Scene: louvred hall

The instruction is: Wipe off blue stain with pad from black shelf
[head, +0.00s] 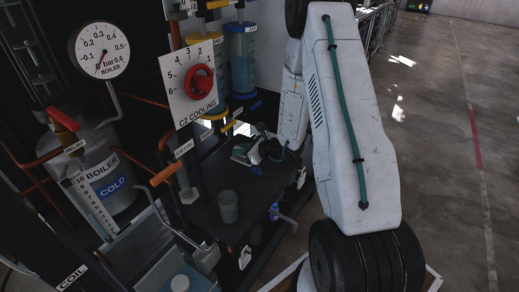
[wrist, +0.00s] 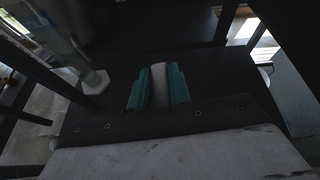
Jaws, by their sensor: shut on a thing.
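The black shelf (head: 205,185) stands in the middle of the head view; its dark top also fills much of the wrist view (wrist: 115,80). My gripper (head: 258,150) is low over the far part of the shelf. In the wrist view its green fingers (wrist: 160,80) are shut on a pale grey pad (wrist: 159,88). Whether the pad touches the shelf is hard to tell. A small blue stain (head: 257,170) shows on the shelf just in front of my gripper in the head view. I cannot make out the stain in the wrist view.
A grey cup (head: 228,207) stands on the near part of the shelf. Pipes, a C2 cooling panel (head: 187,85) and a boiler tank (head: 105,185) crowd the left. A blue-capped item (head: 274,212) is by the shelf's right side. Open floor (head: 440,130) lies at right.

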